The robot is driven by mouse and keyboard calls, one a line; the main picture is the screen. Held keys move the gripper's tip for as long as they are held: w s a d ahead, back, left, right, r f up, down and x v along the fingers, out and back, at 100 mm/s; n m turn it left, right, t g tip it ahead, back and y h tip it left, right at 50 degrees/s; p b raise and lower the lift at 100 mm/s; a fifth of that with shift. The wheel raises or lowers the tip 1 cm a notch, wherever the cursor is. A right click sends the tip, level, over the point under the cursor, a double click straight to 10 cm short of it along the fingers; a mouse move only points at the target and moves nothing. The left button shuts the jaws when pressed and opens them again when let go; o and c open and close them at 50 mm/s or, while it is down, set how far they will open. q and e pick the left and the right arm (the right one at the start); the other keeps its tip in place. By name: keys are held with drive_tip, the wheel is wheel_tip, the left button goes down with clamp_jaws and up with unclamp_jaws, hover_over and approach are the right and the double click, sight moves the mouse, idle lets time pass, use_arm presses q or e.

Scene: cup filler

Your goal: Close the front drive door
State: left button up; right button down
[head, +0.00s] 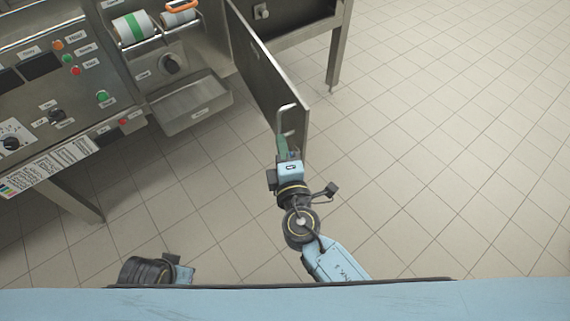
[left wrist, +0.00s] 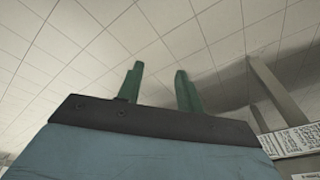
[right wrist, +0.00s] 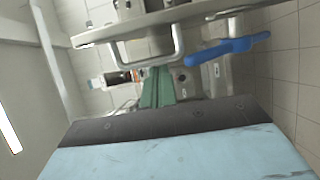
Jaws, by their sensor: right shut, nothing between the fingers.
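The front drive door (head: 262,75) is a grey metal panel, swung open and standing out from the machine toward me. A U-shaped metal handle (head: 287,107) is near its free edge; door (right wrist: 135,27) and handle (right wrist: 178,42) also show in the right wrist view. My right gripper (head: 283,145) is at the door's free end, on its left side, just below the handle. Its green fingers (right wrist: 158,72) are together and empty, tips by the handle; contact cannot be told. My left gripper (left wrist: 160,78) has its fingers apart, empty, over the floor.
The machine has a control panel (head: 60,75) with buttons and knobs, film rolls (head: 133,28) and a metal tray (head: 192,104) left of the door. A metal table (head: 300,22) stands behind the door. A blue handle-like part (right wrist: 228,48) shows in the right wrist view. Tiled floor (head: 450,150) is clear at right.

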sight(298, 143)
drive_tip(key=shift+w+d+f, duration=0.1)
drive_tip(key=shift+w+d, duration=0.2)
drive_tip(key=shift+d, duration=0.55)
drive_tip(key=shift+w+d, duration=0.25)
drive_tip(key=shift+d, duration=0.6)
drive_tip(key=shift+d, duration=0.1)
